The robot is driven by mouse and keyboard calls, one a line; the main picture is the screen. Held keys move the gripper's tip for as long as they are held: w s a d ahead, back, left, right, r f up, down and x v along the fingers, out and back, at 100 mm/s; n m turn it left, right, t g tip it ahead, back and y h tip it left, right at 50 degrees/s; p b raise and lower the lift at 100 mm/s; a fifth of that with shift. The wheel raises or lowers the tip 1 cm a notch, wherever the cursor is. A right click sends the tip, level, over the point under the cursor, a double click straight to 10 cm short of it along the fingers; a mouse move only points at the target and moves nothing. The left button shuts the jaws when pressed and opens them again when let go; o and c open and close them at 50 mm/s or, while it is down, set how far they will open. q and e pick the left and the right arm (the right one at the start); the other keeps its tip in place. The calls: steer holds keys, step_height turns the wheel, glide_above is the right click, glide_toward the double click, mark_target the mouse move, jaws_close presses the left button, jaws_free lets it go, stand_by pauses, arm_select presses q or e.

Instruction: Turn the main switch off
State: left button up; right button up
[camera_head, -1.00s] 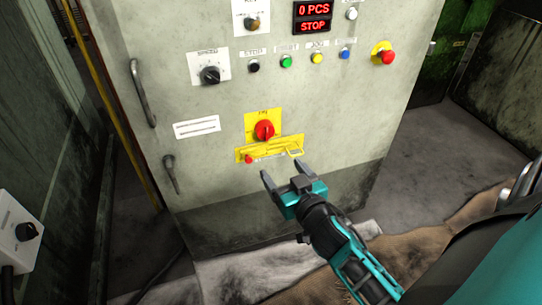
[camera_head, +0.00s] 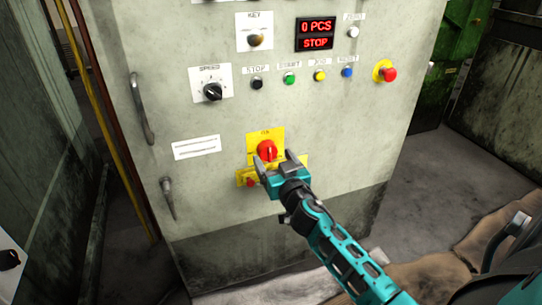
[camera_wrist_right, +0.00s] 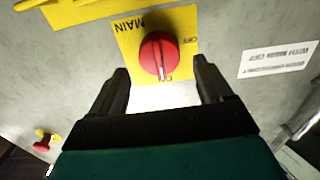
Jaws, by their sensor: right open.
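The main switch (camera_head: 266,151) is a red rotary knob on a yellow plate (camera_head: 278,134) low on the grey cabinet's front. It also shows in the right wrist view (camera_wrist_right: 158,55), where the plate (camera_wrist_right: 128,42) reads MAIN and OFF upside down. My right gripper (camera_head: 273,164) is open and empty just in front of the knob. In the wrist view its fingers (camera_wrist_right: 163,80) stand to either side of and below the knob, apart from it as far as I can tell. In the head view the gripper partly hides the lower yellow label (camera_head: 244,178). My left gripper is not in view.
The grey cabinet (camera_head: 225,215) carries a speed dial (camera_head: 212,91), a key switch (camera_head: 254,38), several small buttons and a red emergency button (camera_head: 389,74) above the main switch. A door handle (camera_head: 142,103) sticks out at left. The display (camera_head: 315,35) reads 0 PCS, STOP.

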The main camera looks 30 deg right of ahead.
mark_target(268, 151)
steer(key=shift+x, duration=1.45)
steer(key=c, duration=1)
